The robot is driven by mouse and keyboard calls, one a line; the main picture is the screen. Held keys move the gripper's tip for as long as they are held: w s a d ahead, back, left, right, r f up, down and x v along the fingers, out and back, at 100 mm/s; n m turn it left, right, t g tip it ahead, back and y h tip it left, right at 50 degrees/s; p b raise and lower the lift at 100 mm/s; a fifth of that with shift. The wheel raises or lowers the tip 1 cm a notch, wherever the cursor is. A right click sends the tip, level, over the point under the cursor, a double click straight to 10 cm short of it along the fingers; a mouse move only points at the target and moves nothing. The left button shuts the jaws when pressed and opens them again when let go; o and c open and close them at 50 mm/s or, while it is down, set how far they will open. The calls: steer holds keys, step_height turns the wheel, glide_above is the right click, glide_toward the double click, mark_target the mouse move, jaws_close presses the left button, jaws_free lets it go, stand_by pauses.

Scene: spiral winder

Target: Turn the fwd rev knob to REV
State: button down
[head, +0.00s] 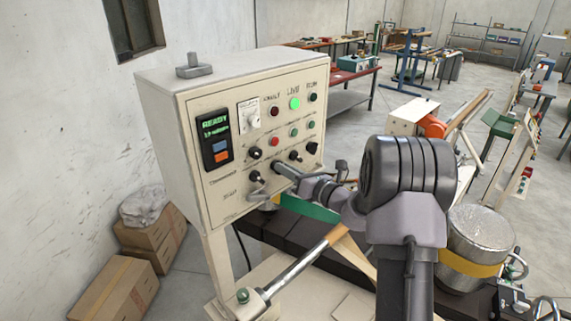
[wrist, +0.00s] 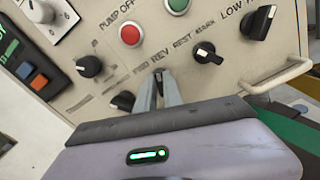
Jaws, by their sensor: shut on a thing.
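The control panel (head: 225,195) is a cream box with a display, buttons and black knobs on its front face. It fills the upper part of the wrist view (wrist: 105,45). My gripper (head: 278,166) reaches the lower part of the panel from the right. In the wrist view my gripper's two grey fingers (wrist: 159,80) are close together at the printed FWD REV label, shut on the fwd rev knob. The fingers hide the knob, so I cannot tell which way it points.
Close around my fingers are a black knob (wrist: 122,100) at lower left, another knob (wrist: 205,52) at right and a red button (wrist: 131,35) above. A cream handle (wrist: 280,75) sticks out at the panel's edge. A metal pot (head: 478,238) stands right of my arm.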

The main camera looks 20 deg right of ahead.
steer(key=shift+d+m+p, duration=0.1)
steer(key=shift+m+p, duration=0.8)
steer(key=shift+m, duration=0.6)
steer(key=c, duration=1.5)
jaws_free()
steer(key=b+v, duration=0.3)
steer(key=v, duration=1.4)
steer(key=shift+s+d+f, duration=0.1)
steer(key=shift+s, duration=0.15)
